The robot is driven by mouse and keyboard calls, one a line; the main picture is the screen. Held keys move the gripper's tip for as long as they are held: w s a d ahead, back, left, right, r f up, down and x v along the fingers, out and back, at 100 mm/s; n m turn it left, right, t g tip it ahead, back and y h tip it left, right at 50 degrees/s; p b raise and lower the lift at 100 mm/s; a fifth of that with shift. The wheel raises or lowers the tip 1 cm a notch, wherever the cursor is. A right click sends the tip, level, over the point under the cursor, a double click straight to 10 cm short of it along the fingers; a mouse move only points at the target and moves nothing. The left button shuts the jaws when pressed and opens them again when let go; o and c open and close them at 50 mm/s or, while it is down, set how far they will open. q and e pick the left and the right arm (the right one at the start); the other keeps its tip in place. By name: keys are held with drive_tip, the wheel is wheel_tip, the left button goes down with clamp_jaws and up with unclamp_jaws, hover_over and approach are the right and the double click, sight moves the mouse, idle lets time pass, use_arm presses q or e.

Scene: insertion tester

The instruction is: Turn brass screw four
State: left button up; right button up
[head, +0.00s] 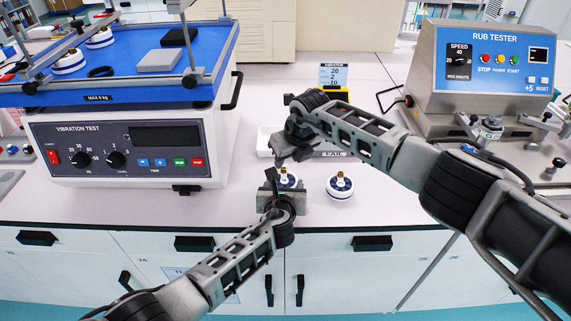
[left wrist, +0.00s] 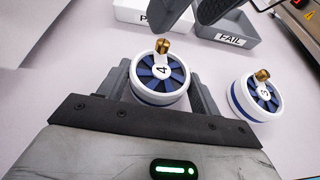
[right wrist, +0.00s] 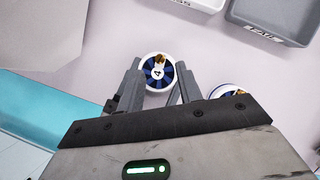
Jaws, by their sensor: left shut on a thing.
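A round white-and-blue part marked 4 (left wrist: 158,82) stands upright on the bench near its front edge, with a brass screw (left wrist: 162,46) on its top side. My left gripper (head: 276,187) is shut on this part from the front, with one finger on each side. My right gripper (head: 285,158) points down from above the part; its two fingers also show apart at the top of the left wrist view (left wrist: 188,14). In the right wrist view the brass screw (right wrist: 159,59) lies between these open fingers, with nothing gripped.
A similar part marked 3 (left wrist: 254,98) with a brass screw stands just to the right. A grey FAIL tray (left wrist: 232,36) and a white tray (left wrist: 145,12) lie behind. The vibration tester (head: 120,155) is left, the rub tester (head: 475,75) right.

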sight(284, 169)
drive_tip(key=shift+w+a+f, duration=0.15)
drive_tip(key=shift+w+f, duration=0.05)
drive_tip(key=shift+f, duration=0.45)
drive_tip(key=shift+w+a+f, duration=0.15)
drive_tip(key=shift+w+f, duration=0.25)
drive_tip(key=shift+f, duration=0.8)
